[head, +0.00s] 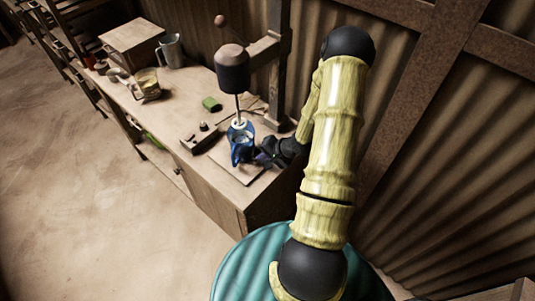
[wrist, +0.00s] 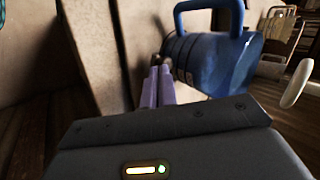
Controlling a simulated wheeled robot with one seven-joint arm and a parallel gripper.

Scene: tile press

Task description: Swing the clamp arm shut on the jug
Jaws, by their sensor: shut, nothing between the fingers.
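A blue jug (head: 240,153) stands on a board at the near end of the bench, below a dark cylindrical head on a thin rod (head: 237,104). A white ring-like part (head: 238,124) is at the jug's top. The jug (wrist: 208,62) and its handle fill the upper middle of the wrist view. My gripper (head: 259,158) is just right of the jug. Its purple fingers (wrist: 157,84) are together and empty, close to the jug's left side; I cannot tell whether they touch it. A white rounded piece (wrist: 297,84) is at right; I cannot tell whether it is the clamp arm.
A post (head: 278,65) rises behind.

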